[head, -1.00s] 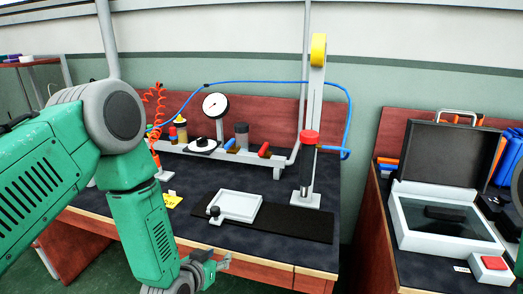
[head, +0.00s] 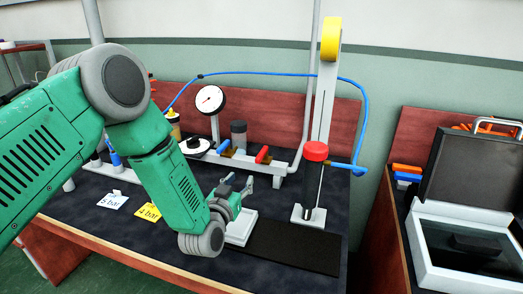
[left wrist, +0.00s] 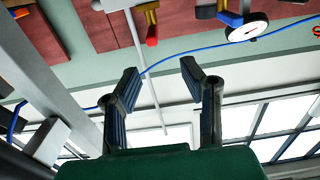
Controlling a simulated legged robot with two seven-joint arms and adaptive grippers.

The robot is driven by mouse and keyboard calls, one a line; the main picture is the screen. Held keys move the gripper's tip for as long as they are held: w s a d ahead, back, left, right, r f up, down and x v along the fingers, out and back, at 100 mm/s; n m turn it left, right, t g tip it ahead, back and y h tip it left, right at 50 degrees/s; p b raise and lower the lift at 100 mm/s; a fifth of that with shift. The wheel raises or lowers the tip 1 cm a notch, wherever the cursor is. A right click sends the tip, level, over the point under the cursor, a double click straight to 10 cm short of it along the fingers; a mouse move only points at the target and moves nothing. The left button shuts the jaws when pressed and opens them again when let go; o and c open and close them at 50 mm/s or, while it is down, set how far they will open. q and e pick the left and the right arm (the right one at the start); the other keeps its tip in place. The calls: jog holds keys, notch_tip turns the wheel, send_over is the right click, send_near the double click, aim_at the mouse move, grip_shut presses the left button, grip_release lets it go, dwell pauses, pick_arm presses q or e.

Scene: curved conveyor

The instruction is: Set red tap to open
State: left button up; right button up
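The red tap (head: 262,154) is a small red lever on a brass-coloured valve body, on the grey pipe at the back of the bench. It also shows upside down near the top of the left wrist view (left wrist: 151,36). My left gripper (head: 241,186) is in front of and below the red tap, apart from it. In the left wrist view, its two dark fingers stand wide apart with nothing between them (left wrist: 160,75). My right gripper is out of view.
A blue tap (head: 224,146) sits left of the red one. A pressure gauge (head: 210,100) rises behind. A white tray (head: 241,230) is partly hidden below my gripper. A blue hose (head: 270,74) arches over the pipe.

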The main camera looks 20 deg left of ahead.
aim_at(262, 155)
pick_arm(q)
jog(key=w, duration=0.4)
jog(key=w+b, duration=0.1)
jog(key=w, duration=0.3)
jog(key=w+d, duration=0.1)
jog(key=w, duration=0.3)
jog(key=shift+r, duration=0.15)
jog(key=shift+w, duration=0.4)
jog(key=shift+w+d+r, duration=0.1)
jog(key=shift+w+d, duration=0.35)
jog(key=shift+w, duration=0.05)
jog(key=shift+d, duration=0.3)
jog(key=shift+a, duration=0.4)
grip_shut()
jog(key=shift+a, duration=0.2)
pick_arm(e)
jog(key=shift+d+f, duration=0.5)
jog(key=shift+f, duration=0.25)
